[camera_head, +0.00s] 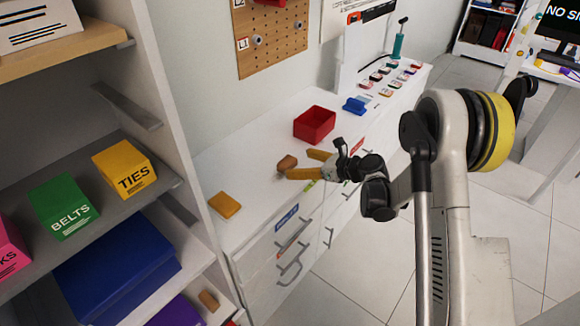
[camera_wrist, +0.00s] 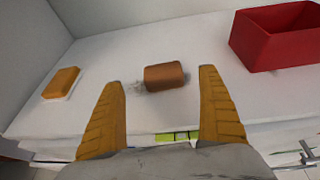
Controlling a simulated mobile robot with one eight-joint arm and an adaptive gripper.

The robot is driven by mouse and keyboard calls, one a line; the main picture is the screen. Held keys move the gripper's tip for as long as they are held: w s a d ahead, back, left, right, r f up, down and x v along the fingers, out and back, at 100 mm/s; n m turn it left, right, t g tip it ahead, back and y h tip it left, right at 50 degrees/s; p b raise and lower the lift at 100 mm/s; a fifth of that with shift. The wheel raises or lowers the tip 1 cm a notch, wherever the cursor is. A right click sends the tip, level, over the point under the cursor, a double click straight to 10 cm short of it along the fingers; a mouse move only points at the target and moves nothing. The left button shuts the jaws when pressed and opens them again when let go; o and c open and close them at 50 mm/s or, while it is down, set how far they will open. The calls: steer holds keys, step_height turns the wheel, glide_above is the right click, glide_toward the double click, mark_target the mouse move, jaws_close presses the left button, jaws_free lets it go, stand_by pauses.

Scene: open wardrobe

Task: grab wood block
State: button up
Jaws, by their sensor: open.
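The wood block (camera_head: 287,162) is a small brown piece on the white dresser top. In the wrist view the brown block (camera_wrist: 164,76) lies ahead of my fingertips and between their lines. My gripper (camera_head: 297,165) has yellow fingers spread apart on either side of the block's line. In the wrist view my gripper (camera_wrist: 162,75) is open with nothing between its fingers. Some pale, unclear thing lies at the block's left end in the wrist view.
A red open box (camera_head: 314,124) stands behind the block. A yellow sponge-like piece (camera_head: 224,205) lies at the dresser's left. A blue item (camera_head: 354,105) and several small coloured things are farther along. The wardrobe shelves (camera_head: 110,165) rise on the left.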

mark_target(288, 162)
steer(key=b+x, duration=0.2)
steer(key=x, duration=0.4)
steer(key=shift+w+f+b, duration=0.1)
steer(key=shift+w+b, duration=0.15)
steer(key=shift+b, duration=0.1)
steer(key=shift+d, duration=0.1)
steer(key=c, duration=1.3)
